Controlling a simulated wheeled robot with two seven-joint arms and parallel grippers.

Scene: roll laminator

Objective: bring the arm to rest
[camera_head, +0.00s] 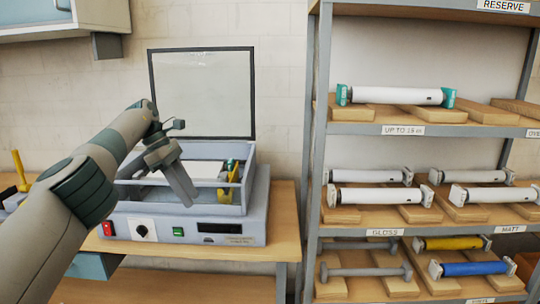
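My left arm comes in from the left side and reaches over the roll laminator (205,228). My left gripper (184,190) points down and to the right in front of the laminator's open bay. Its fingers overlap from this angle, so the gap between them is unclear. I see nothing clearly held in it. The laminator's framed clear lid (203,92) stands upright and open at the back. A yellow and green part (229,183) sits at the right end of the bay. My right gripper is out of view.
The laminator stands on a wooden bench (283,225). A metal shelf rack (315,150) on the right holds several white rolls, a yellow roll (451,243), a blue roll (474,268) and bare grey bars on wooden cradles. A cabinet (40,15) hangs at the upper left.

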